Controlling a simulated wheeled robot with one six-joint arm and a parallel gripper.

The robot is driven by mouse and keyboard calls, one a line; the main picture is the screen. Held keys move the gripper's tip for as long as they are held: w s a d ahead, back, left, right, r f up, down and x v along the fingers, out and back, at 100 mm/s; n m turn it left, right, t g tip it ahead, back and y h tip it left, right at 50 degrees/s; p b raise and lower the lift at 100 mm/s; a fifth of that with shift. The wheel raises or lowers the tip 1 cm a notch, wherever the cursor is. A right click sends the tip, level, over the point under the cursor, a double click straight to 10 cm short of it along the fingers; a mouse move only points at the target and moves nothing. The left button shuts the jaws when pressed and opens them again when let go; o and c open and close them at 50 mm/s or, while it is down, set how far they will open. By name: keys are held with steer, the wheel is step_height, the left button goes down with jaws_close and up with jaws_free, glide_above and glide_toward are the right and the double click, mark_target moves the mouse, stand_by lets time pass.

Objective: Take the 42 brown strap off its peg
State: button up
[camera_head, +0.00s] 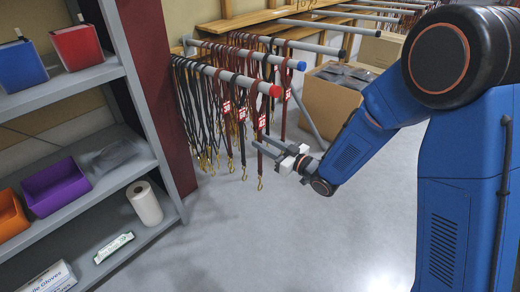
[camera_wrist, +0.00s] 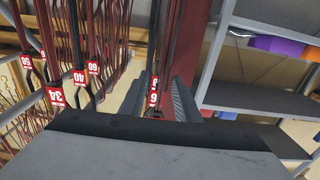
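Brown and black straps hang in a dense row from a grey peg with a red end cap (camera_head: 275,91). A brown strap (camera_head: 260,162) with a gold clip hangs nearest the cap, with a red-and-white tag (camera_head: 261,122). I cannot read 42 on any tag. My gripper (camera_head: 257,145) is at the outer end of this row, level with the lower straps, with its fingers apart. In the wrist view, reddish-brown straps (camera_wrist: 168,50) and a partly hidden tag (camera_wrist: 153,98) show between the fingers; contact is unclear. Tags 34 (camera_wrist: 56,97) and 40 (camera_wrist: 79,77) show to the left.
A second peg with a blue end cap (camera_head: 301,65) holds more straps just behind. A cardboard box (camera_head: 327,104) stands behind my gripper. A grey shelf (camera_head: 105,181) with bins stands at left, beside a dark red post (camera_head: 155,80). The floor in front is clear.

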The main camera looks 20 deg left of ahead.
mark_target(258, 140)
steer(key=shift+x, duration=2.8)
steer(key=shift+s, duration=0.1)
steer(key=shift+c, duration=0.2)
jaws_close()
